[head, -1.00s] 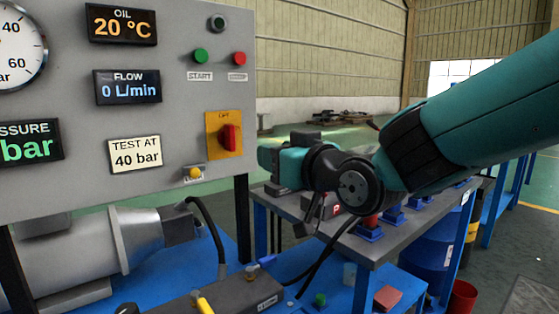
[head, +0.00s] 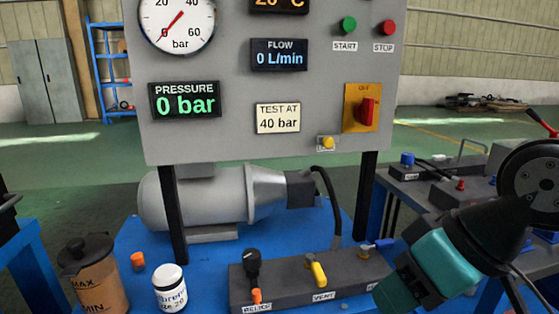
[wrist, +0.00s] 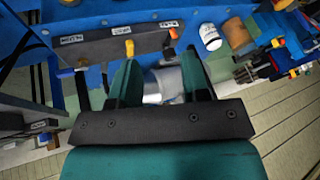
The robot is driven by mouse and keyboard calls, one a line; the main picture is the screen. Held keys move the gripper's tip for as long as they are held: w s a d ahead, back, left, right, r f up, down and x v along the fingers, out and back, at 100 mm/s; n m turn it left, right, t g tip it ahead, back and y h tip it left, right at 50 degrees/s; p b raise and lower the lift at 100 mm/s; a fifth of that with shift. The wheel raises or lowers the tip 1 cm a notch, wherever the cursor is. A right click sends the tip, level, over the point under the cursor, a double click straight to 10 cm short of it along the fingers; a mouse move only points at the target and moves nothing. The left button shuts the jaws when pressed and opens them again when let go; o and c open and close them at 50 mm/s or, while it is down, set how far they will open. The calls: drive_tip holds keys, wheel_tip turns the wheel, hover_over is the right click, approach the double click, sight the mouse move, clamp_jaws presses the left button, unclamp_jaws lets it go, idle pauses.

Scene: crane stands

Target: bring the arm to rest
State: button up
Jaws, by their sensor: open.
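My arm (head: 480,235) comes in at the right of the head view and points down and left, beside the right end of the valve block (head: 290,285). In the wrist view my gripper (wrist: 160,78) is open, its two teal fingers apart with nothing held between them. The grey motor (wrist: 165,85) shows in the gap beyond the fingers. The valve block also shows in the wrist view (wrist: 95,48), past the fingertips. The fingertips are not clear in the head view.
The gauge panel (head: 230,95) stands on posts behind the valve block and reads 0 bar. A yellow vent lever (head: 317,272) and a black relief knob (head: 252,262) rise from the block. A white bottle (head: 170,288) and an oil jug (head: 95,275) stand at left.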

drive_tip(key=s+n+g+h, duration=0.1)
drive_tip(key=s+g, duration=0.2)
drive_tip(key=s, duration=0.3)
wheel_tip(320, 180, up, 19)
drive_tip(key=p, duration=2)
drive_tip(key=shift+w+d, duration=0.35)
drive_tip(key=shift+w, duration=0.1)
